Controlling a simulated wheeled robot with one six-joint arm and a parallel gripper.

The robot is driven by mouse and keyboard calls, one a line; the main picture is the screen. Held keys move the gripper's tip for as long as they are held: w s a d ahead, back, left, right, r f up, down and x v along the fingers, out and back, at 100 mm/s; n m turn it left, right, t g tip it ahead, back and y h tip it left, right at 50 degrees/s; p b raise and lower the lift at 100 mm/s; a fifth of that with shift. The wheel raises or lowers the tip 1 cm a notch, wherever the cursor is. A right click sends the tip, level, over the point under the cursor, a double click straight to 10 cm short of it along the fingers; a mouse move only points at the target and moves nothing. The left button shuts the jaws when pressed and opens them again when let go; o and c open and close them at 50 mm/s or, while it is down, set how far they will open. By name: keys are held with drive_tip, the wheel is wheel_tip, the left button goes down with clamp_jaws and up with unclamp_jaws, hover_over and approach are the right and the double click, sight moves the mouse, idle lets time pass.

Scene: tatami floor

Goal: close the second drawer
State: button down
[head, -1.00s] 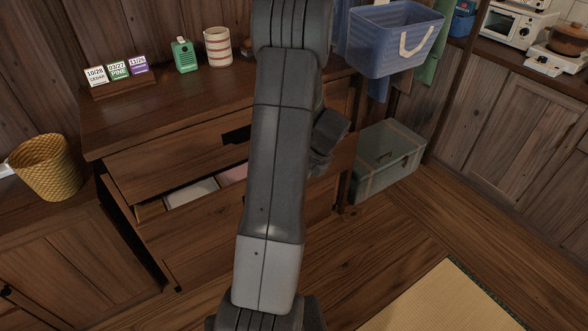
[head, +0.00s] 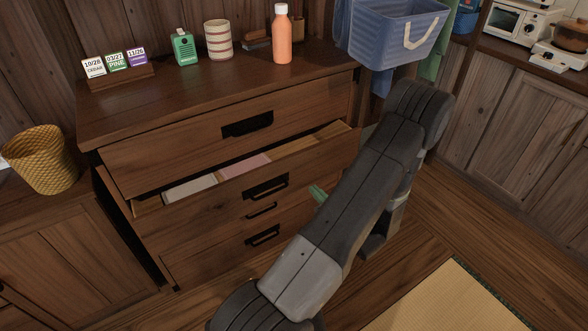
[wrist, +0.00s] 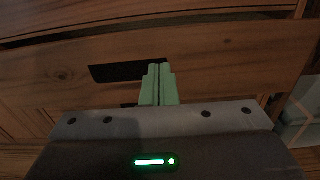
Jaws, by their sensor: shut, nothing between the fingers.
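The second drawer (head: 205,208) of the wooden dresser (head: 205,88) is pulled partly out, and pale and pink items show inside. Its dark handle (head: 266,186) is in the middle of its front. My gripper (head: 318,193) has shut green fingers, just right of that handle in the head view. In the wrist view the shut fingers (wrist: 158,85) point at a wooden drawer front (wrist: 215,60), with a dark handle (wrist: 118,72) to their left. I cannot tell whether the fingertips touch the wood. My arm hides the lower right of the dresser.
The top drawer (head: 185,145) is above and another drawer (head: 215,250) below. An orange bottle (head: 282,38), a striped cup (head: 218,40) and a green box (head: 184,48) stand on top. A blue basket (head: 398,38) hangs at right. The floor (head: 440,215) is clear on the right.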

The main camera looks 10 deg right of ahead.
sight(288, 160)
drive_tip(key=x, duration=1.4)
drive_tip(key=shift+d+r, duration=0.15)
drive_tip(key=shift+d, duration=0.05)
drive_tip(key=shift+w, duration=0.1)
drive_tip(key=b+x, duration=0.3)
drive_tip(key=x, duration=0.6)
drive_tip(key=shift+w+r, duration=0.25)
drive_tip(key=shift+w, duration=0.05)
drive_tip(key=shift+t, duration=0.3)
drive_tip(key=shift+d, duration=0.1)
